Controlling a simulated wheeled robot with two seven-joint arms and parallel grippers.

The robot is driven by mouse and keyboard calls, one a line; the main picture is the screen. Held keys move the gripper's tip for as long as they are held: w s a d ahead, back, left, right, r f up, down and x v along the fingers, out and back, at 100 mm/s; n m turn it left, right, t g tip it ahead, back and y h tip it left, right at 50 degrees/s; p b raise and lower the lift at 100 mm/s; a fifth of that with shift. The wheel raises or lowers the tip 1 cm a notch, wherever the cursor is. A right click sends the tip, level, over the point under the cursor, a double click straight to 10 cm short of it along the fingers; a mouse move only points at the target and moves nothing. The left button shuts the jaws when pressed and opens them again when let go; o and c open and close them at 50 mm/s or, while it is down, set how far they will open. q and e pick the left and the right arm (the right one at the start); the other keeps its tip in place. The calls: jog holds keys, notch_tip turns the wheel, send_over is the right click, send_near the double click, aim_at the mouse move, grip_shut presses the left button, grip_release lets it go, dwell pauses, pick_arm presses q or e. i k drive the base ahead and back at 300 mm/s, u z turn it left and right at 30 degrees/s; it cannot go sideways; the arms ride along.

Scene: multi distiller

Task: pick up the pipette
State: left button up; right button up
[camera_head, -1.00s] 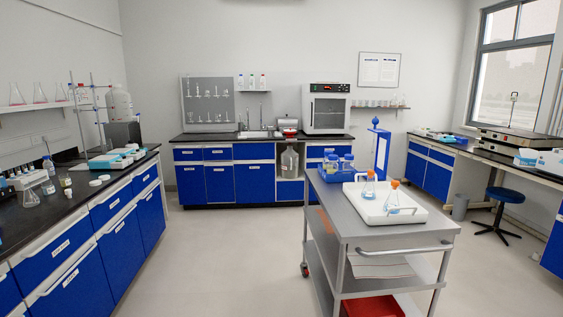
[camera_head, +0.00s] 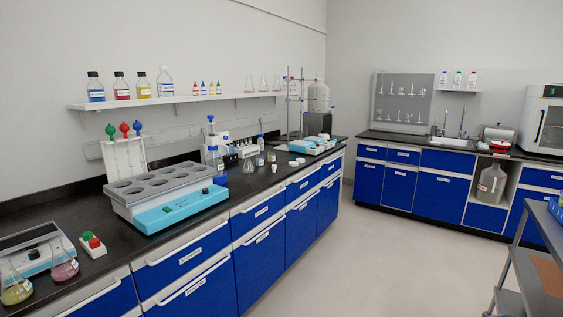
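Slim upright items with green, red and blue bulb tops (camera_head: 124,129) stand at a white rack (camera_head: 124,158) on the left bench, behind the grey and turquoise multi-well device (camera_head: 165,193). They look like bulb pipettes, but at this distance I cannot be sure. Their lower parts are hidden by the rack and the device. Neither of my grippers is in view.
The black left bench (camera_head: 215,208) also carries two flasks (camera_head: 64,264), a red and green button box (camera_head: 93,244) and a blue-topped dispenser bottle (camera_head: 213,153). A shelf (camera_head: 180,101) with bottles hangs above. The floor (camera_head: 350,255) is clear; a grey cart (camera_head: 530,275) stands right.

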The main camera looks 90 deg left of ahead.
aim_at(124, 128)
jog(key=u, duration=1.7)
jog(key=i, duration=4.6)
jog(key=u, duration=3)
